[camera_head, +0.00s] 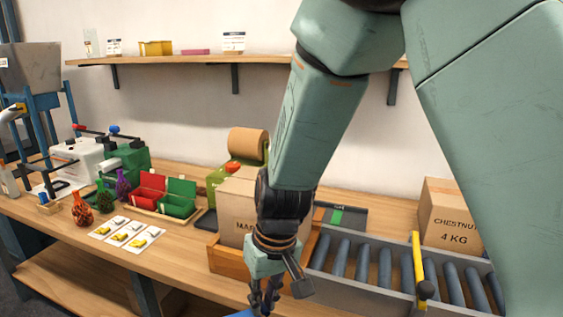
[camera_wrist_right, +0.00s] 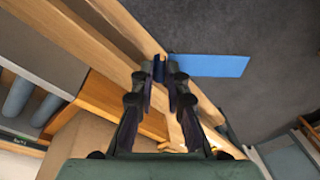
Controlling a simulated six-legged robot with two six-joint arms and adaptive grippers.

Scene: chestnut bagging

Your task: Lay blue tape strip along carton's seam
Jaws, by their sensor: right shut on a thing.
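The blue tape strip (camera_wrist_right: 212,65) extends flat to the right from the fingertips of my right gripper (camera_wrist_right: 165,76) in the right wrist view. That gripper is shut on one end of it. In the head view the right gripper (camera_head: 265,299) hangs in front of the bench's front edge, and a bit of the blue strip (camera_head: 240,314) shows at the bottom edge. The carton (camera_head: 236,207) stands behind the gripper in a wooden frame (camera_head: 232,263). My right arm covers the carton's right part, and its seam cannot be made out. My left gripper is not in view.
A roller conveyor (camera_head: 345,283) with a yellow bar (camera_head: 418,262) lies right of the carton. A carton marked chestnuts (camera_head: 450,215) stands behind it. A tape dispenser (camera_head: 222,180) is behind the carton. Red and green bins (camera_head: 178,198) and picture cards (camera_head: 127,232) lie left.

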